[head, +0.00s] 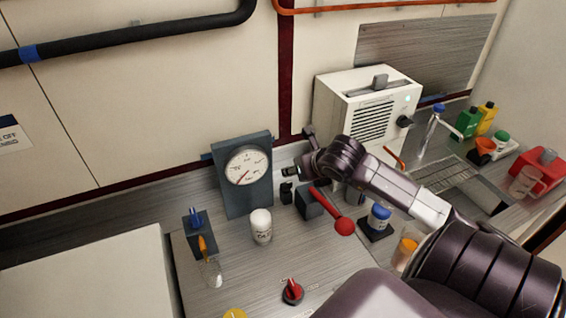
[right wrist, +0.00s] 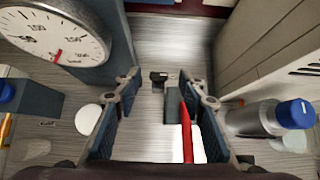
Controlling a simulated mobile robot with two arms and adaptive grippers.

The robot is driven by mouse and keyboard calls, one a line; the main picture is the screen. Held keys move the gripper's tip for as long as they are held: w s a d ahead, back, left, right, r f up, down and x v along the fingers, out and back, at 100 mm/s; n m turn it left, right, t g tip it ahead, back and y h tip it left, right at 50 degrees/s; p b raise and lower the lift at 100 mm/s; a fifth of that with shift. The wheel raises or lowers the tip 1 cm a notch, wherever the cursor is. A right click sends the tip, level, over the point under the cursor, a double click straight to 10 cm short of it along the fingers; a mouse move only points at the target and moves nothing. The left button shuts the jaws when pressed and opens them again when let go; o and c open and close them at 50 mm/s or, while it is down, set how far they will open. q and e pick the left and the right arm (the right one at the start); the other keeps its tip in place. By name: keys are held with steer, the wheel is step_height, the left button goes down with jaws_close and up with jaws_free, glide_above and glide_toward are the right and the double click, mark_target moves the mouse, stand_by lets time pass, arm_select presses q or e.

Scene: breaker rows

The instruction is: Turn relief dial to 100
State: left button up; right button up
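A red knob (head: 292,291) on a dark round base sits on the metal counter at the front, with faint markings beside it too small to read. A dark blue-grey gauge (head: 248,170) with a round white face stands at the back; its red needle also shows in the right wrist view (right wrist: 57,55). My right gripper (head: 288,180) is just right of the gauge, far from the red knob. In the right wrist view its fingers (right wrist: 160,78) are apart with nothing clamped. A red lever (head: 330,210) on a dark block lies below the gripper. My left gripper is not in view.
A white bottle (head: 261,228) stands in front of the gauge. A blue-capped jar (head: 379,217) and an orange-filled glass (head: 405,250) stand right of the lever. A white heater-like box (head: 365,105) is behind my right arm. The counter between bottle and red knob is clear.

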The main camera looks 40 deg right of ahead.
steer(key=b, duration=0.6)
glide_toward(287, 184)
steer(key=p+x, duration=0.2)
steer(key=x, duration=0.5)
steer(key=shift+w+d+f, duration=0.1)
steer(key=shift+w, duration=0.2)
steer(key=shift+w+f, duration=0.4)
steer(key=shift+f, duration=0.1)
steer(key=shift+d, duration=0.1)
steer(key=c, duration=0.9)
steer(key=shift+f, duration=0.1)
